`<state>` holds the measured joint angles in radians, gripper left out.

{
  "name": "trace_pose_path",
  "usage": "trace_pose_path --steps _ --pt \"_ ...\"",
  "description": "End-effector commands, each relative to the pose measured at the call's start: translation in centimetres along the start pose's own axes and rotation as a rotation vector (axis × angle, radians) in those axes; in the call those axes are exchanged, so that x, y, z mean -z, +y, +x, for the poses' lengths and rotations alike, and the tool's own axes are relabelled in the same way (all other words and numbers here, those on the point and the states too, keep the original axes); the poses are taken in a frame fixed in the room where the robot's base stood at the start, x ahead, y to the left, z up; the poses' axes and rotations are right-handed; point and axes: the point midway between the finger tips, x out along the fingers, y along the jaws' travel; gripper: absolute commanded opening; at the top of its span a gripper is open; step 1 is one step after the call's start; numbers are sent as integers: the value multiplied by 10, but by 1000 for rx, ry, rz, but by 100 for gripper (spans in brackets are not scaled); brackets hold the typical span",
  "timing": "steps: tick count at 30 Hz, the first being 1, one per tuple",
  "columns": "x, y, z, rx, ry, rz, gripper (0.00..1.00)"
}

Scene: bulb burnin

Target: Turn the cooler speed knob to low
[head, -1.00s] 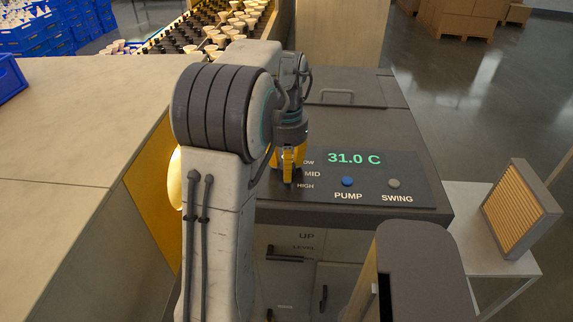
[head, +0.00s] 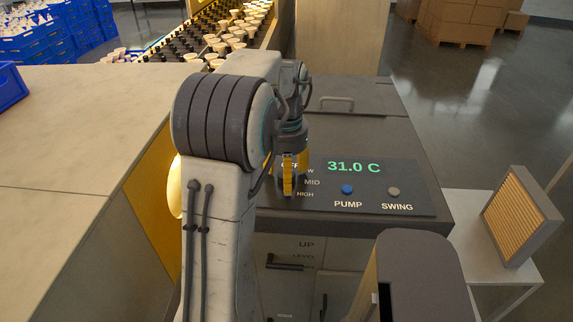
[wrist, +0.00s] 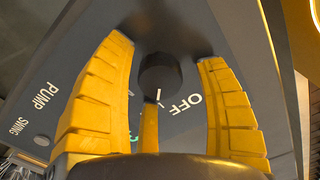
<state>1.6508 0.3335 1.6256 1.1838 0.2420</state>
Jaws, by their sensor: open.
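The cooler's dark speed knob (wrist: 160,76) shows in the wrist view, with a white pointer line on it. It lies between the spread yellow fingers of my gripper (wrist: 163,95), near their tips. My gripper (head: 288,182) is open and points down over the left part of the cooler's control panel (head: 420,203). In the head view the arm and gripper hide the knob. The label OFF is beside the knob in the wrist view. The labels MID and HIGH show right of the gripper in the head view. LOW is partly covered.
The panel reads 31.0 C. A blue PUMP button (head: 347,189) and a grey SWING button (head: 393,191) sit right of the gripper. A lid with a handle (head: 337,101) is behind. A filter panel (head: 519,215) stands on a side table at right.

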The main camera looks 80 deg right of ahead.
Motion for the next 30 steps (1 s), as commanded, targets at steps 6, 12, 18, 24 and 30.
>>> trace_pose_path --steps 6,12,18,24,30 --pt "1 0 -22 1 6 0 66" --pt "1 0 -58 1 5 0 66" --pt "1 0 -87 1 3 0 66" --pt "1 0 -106 0 1 0 66" --pt "0 0 -116 0 -1 0 66"
